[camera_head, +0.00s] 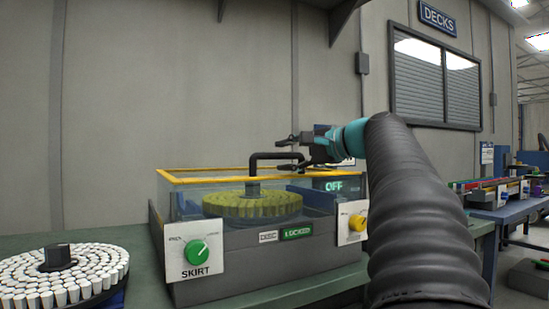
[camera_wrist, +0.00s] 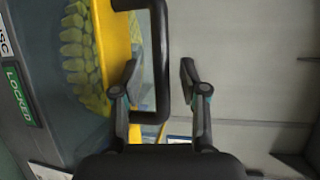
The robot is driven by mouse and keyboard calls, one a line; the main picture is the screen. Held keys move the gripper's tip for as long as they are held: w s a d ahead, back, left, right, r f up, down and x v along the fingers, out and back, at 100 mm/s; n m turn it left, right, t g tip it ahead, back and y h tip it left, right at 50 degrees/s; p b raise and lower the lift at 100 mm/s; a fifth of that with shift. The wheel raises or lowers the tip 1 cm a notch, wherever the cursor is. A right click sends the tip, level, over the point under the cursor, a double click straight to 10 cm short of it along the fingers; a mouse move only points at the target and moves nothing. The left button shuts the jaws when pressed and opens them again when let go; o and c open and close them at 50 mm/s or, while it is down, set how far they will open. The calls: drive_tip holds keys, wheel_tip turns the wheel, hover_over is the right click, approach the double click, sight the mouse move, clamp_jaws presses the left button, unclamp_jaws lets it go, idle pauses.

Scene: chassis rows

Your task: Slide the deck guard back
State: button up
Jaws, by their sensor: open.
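The deck guard is a clear box with a yellow top frame (camera_head: 215,180), standing around a disc of yellow-green pieces (camera_head: 252,205) on a grey deck. Its black bar handle (camera_head: 272,156) rises above the frame, and in the wrist view the handle (camera_wrist: 161,50) runs beside the yellow frame edge (camera_wrist: 113,45). My gripper (camera_head: 288,154) is open at the handle's right end. In the wrist view my gripper's fingers (camera_wrist: 158,76) lie on either side of the handle bar, with gaps showing. I cannot tell whether either finger touches it.
The deck front has a green SKIRT knob (camera_head: 196,252), a green LOCKED label (camera_head: 297,232) and a yellow knob (camera_head: 357,222). A green OFF display (camera_head: 334,185) shows behind. A disc of white pieces (camera_head: 62,275) stands at the left. The wall is behind the guard.

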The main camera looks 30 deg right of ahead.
drive_tip(key=shift+x, duration=1.15)
